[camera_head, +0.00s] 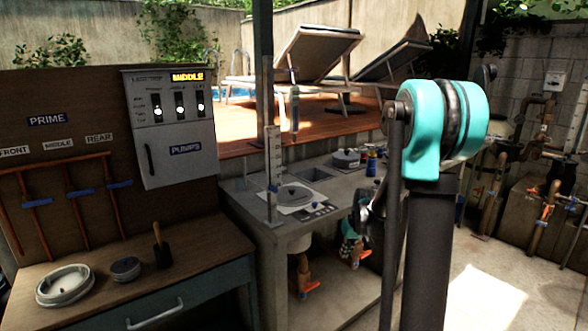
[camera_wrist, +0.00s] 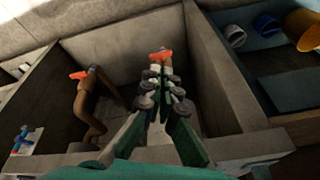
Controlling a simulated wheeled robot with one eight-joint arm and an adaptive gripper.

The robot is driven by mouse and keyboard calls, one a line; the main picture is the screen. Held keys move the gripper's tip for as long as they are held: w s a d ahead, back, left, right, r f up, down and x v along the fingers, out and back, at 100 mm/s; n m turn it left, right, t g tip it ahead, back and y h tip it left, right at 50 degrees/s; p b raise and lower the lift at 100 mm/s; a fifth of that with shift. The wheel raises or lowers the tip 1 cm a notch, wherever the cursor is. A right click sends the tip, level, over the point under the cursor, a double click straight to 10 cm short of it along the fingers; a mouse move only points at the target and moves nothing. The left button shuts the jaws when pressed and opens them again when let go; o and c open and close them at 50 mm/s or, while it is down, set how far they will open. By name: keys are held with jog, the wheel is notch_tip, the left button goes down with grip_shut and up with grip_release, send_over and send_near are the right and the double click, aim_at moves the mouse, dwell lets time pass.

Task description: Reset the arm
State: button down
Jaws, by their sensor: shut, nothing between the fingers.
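My gripper (camera_wrist: 158,72) points into an open bay under the counter in the wrist view. Its fingers are together and hold nothing. An orange valve handle (camera_wrist: 160,57) shows just past the fingertips; I cannot tell whether they touch it. In the head view my teal and dark arm (camera_head: 432,150) stands upright in front of the stone counter (camera_head: 245,207).
A brown pipe with an orange handle (camera_wrist: 80,74) stands left of the gripper. Grey partition walls (camera_wrist: 222,75) flank the bay. In the head view, the pump box (camera_head: 170,130) and wooden bench (camera_head: 190,255) are left. Pale floor (camera_head: 490,295) lies open at right.

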jog(key=s+m+t+h, duration=0.1)
jog(key=s+m, duration=0.1)
jog(key=s, duration=2.4)
jog(key=shift+s+d+r+h, duration=0.15)
jog(key=shift+d+r+h, duration=0.05)
jog(key=shift+d+h, duration=0.25)
